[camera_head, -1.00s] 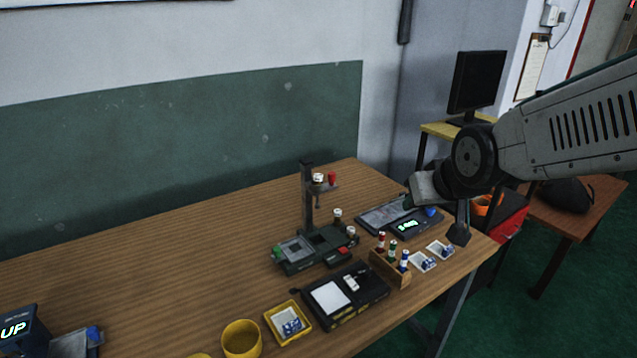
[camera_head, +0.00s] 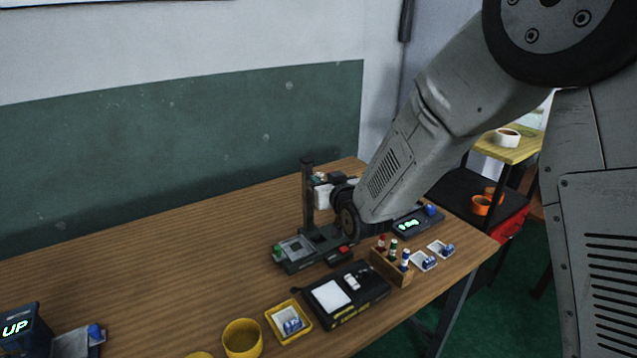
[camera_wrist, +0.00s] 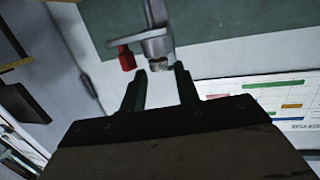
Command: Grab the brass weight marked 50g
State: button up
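No weight with a readable 50g mark shows in either view. My gripper (camera_wrist: 161,70) is open in the wrist view, with its two dark fingers apart. A small pale-ended round piece (camera_wrist: 160,65) on the stand's arm shows just beyond and between the fingertips; I cannot tell what it is. A red knob (camera_wrist: 126,58) hangs left of it. In the head view my gripper is at the upper part of the dark stand (camera_head: 308,200), largely hidden by my arm, so contact cannot be told.
The wooden table (camera_head: 190,270) holds a black device (camera_head: 345,296), a wooden rack of small bottles (camera_head: 391,266), white trays (camera_head: 423,261), a yellow tray (camera_head: 288,321), a yellow cup (camera_head: 241,338) and a lit scale (camera_head: 408,226). The table's left middle is clear.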

aim_at(321, 177)
jog(key=x, duration=0.4)
jog(key=shift+d, duration=0.1)
grip_shut()
